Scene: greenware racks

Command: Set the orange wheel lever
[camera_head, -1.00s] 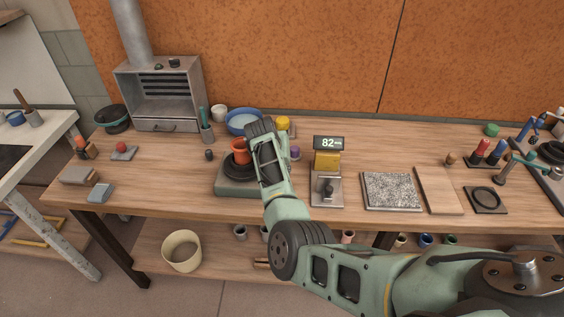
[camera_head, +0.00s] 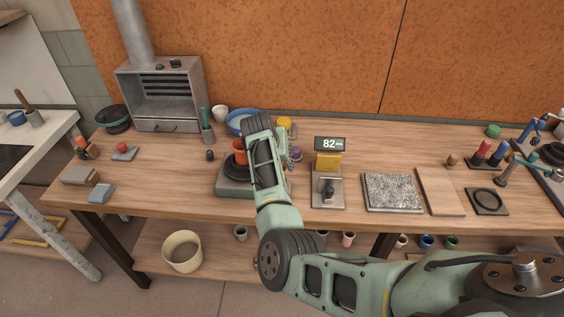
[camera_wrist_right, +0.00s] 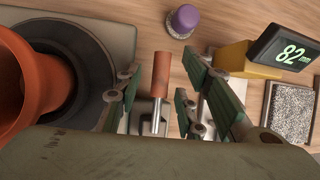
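The wheel lever has an orange grip (camera_wrist_right: 160,75) on a short metal rod and shows in the right wrist view, beside the wheel. In the head view my arm hides it. The wheel is a dark round disc (camera_wrist_right: 88,60) on a grey base (camera_head: 231,188), with an orange pot (camera_head: 239,158) on top; the pot also fills the left of the wrist view (camera_wrist_right: 45,85). My right gripper (camera_wrist_right: 160,105) is open, with one finger on each side of the lever and visible gaps to it. My left gripper is not in view.
A purple-topped knob (camera_wrist_right: 184,20) stands just beyond the lever. Right of it are a yellow gauge block (camera_head: 327,160) with a display reading 82 mm (camera_head: 329,143), and a speckled slab (camera_head: 392,191). A blue bowl (camera_head: 240,118) is behind.

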